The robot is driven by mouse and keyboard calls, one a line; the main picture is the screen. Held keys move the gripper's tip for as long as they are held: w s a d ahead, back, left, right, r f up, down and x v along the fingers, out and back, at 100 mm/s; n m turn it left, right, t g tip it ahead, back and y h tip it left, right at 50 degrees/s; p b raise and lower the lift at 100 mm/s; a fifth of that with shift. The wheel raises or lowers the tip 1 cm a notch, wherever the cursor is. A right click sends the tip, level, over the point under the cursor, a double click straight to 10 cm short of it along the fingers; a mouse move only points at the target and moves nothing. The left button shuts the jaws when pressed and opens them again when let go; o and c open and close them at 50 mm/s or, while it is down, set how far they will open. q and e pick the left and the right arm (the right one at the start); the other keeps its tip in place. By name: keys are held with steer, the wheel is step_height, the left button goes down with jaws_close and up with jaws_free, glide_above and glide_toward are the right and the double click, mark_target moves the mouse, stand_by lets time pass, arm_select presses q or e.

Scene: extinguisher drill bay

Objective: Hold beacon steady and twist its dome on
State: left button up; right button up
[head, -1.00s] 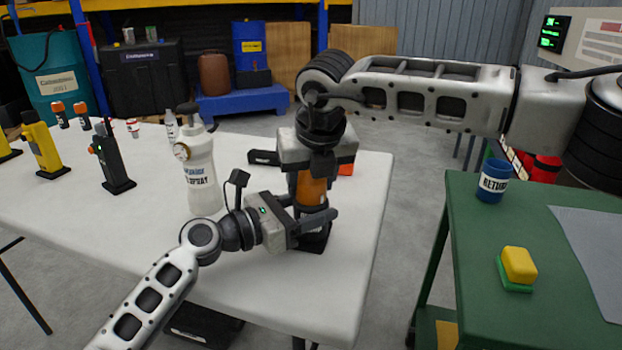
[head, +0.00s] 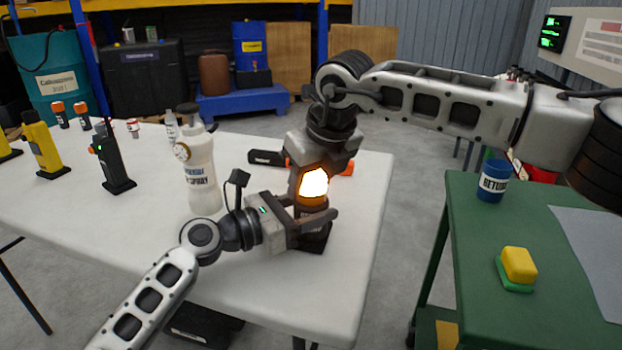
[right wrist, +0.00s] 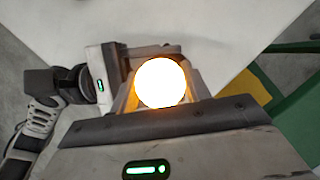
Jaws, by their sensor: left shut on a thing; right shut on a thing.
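The beacon's black body (head: 314,240) stands on the white table near its right edge. My left gripper (head: 312,222) is shut on the body from the left. The amber dome (head: 312,186) sits on top of the body and glows brightly. My right gripper (head: 314,172) is shut on the dome from above; its fingers hide part of the dome. In the right wrist view the dome (right wrist: 160,83) is a bright white disc with an orange edge. The seam between dome and body is mostly hidden by the grippers.
A white spray bottle (head: 200,165) stands left of the beacon, close to my left arm. A black and orange tool (head: 268,158) lies behind. Black and yellow devices stand at the table's left. The green cart (head: 470,260) on the right holds a blue cup (head: 494,181) and a sponge (head: 519,265).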

arm_select(q)
steer(key=shift+a, duration=0.1)
arm_select(e)
steer(key=o, duration=1)
steer(key=v, duration=1.2)
steer(key=shift+w, duration=0.1)
arm_select(q)
steer(key=o, duration=1.3)
steer(key=shift+o, duration=0.2)
